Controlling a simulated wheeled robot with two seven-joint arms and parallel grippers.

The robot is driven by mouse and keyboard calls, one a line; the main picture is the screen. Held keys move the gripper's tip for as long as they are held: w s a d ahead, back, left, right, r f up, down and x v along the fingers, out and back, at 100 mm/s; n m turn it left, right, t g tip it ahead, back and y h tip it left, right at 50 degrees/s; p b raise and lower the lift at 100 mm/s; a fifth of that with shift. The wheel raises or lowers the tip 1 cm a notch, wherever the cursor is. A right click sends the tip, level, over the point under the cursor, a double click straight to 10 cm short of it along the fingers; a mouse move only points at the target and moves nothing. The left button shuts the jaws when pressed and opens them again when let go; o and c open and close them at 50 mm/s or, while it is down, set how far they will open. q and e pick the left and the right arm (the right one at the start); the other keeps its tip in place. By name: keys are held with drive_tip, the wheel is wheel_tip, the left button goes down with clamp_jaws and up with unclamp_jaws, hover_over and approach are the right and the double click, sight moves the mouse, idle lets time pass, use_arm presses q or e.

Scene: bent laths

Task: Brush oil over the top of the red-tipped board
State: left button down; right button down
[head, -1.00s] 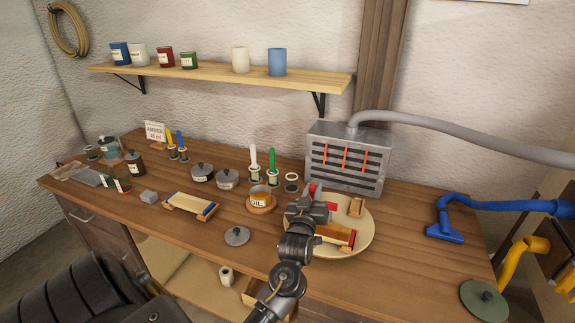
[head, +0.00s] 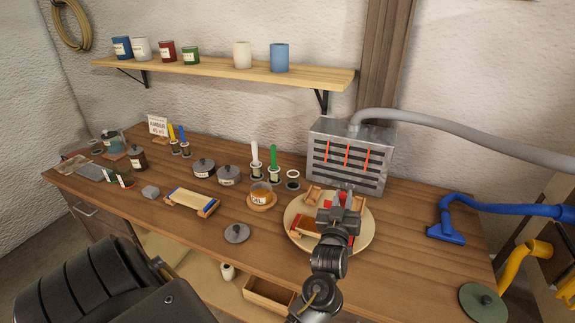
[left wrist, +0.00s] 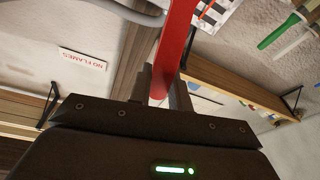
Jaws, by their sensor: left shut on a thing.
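The red-tipped board (head: 308,231), pale wood with red ends, lies on a round pale plate (head: 298,243). My left gripper (head: 341,206) is above the plate, over the right part of the board, and hides some of it. It is shut on a red handle, seen clearly in the left wrist view (left wrist: 177,40), apparently a brush. The brush's tip is hidden, so I cannot tell if it touches the board. The oil jar (head: 261,193), amber and labelled, stands on a small wooden coaster left of the plate. My right gripper is not in view.
A grey slatted heater (head: 348,155) with glowing bars stands behind the plate. White (head: 254,158) and green (head: 273,160) handles stand upright beside an empty holder (head: 292,180). A blue-tipped board (head: 192,201) and a grey lid (head: 236,233) lie left.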

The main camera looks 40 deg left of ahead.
use_arm(q)
drive_tip(key=shift+w+d, duration=0.15)
drive_tip(key=shift+d, duration=0.3)
wheel_tip(320, 180, up, 3)
drive_tip(key=shift+a+f+p, duration=0.1)
drive_tip(key=shift+f+p, duration=0.05)
drive_tip(key=shift+p, duration=0.85)
wheel_tip(320, 180, up, 2)
drive_tip(key=shift+r+p, duration=0.2)
drive_tip(key=shift+p, duration=0.85)
wheel_tip(320, 180, up, 2)
drive_tip(key=shift+p, duration=0.95)
drive_tip(key=shift+r+p, duration=0.4)
drive_tip(key=shift+r, duration=0.1)
drive_tip(key=shift+a, duration=0.1)
